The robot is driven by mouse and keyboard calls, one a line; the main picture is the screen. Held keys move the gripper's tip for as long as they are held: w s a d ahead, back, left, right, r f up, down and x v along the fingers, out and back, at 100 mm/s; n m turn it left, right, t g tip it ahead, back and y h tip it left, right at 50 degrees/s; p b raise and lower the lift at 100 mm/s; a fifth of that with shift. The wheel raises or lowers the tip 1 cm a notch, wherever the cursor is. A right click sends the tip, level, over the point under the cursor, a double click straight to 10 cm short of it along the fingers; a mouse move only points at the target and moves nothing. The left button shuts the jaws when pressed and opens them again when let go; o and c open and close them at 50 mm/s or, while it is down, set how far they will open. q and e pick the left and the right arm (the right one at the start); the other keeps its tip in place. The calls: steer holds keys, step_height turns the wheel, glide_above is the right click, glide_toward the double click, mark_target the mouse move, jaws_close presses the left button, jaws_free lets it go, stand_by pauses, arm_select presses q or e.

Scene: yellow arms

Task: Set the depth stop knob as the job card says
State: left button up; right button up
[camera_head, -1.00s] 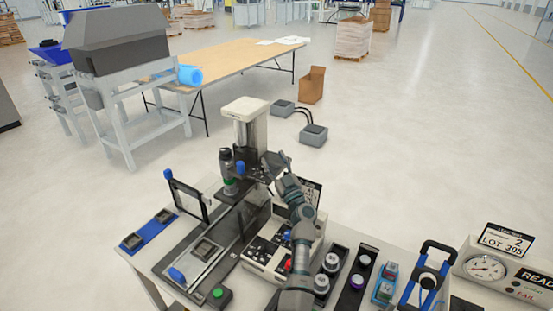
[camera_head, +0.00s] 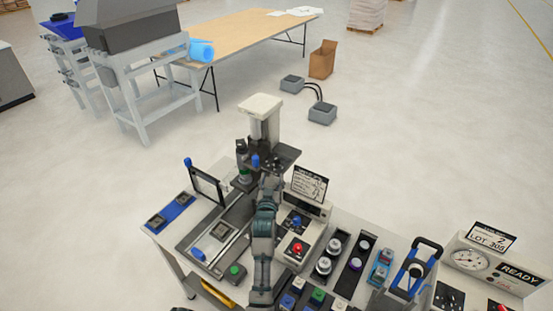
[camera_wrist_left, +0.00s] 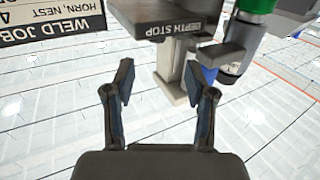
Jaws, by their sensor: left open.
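The press head carries a blue knob (camera_head: 255,161), which I take to be the depth stop knob. In the left wrist view, an upside-down DEPTH STOP label (camera_wrist_left: 187,28) is on a dark block, and a bit of blue (camera_wrist_left: 208,74) shows behind the right finger. My left gripper (camera_head: 269,180) is just below and right of the knob in the head view. Its fingers (camera_wrist_left: 166,85) are open and nothing is visibly held between them. The job card (camera_head: 309,184) stands right of my arm; its setting is too small to read. It also shows cropped and upside down (camera_wrist_left: 50,22) in the left wrist view.
The press column (camera_head: 262,118) stands behind the head. A control box with a red button (camera_head: 298,248) is right of my arm. A clear framed stand (camera_head: 207,184) and a green button (camera_head: 235,271) are to the left. A READY panel (camera_head: 519,273) is at far right.

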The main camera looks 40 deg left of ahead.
mark_target(277, 161)
arm_select(q)
steer(key=x, duration=0.3)
steer(key=p+x, duration=0.1)
steer(key=x, duration=0.6)
steer(key=shift+w+d+r, duration=0.2)
steer(key=shift+d+r, duration=0.05)
steer(key=shift+d, duration=0.2)
steer(key=shift+w+a+f, duration=0.1)
steer(key=shift+a+f, duration=0.05)
steer(key=shift+a, duration=0.45)
steer(key=c, duration=0.8)
jaws_close()
steer(key=shift+w+d, duration=0.15)
steer(key=shift+d, duration=0.1)
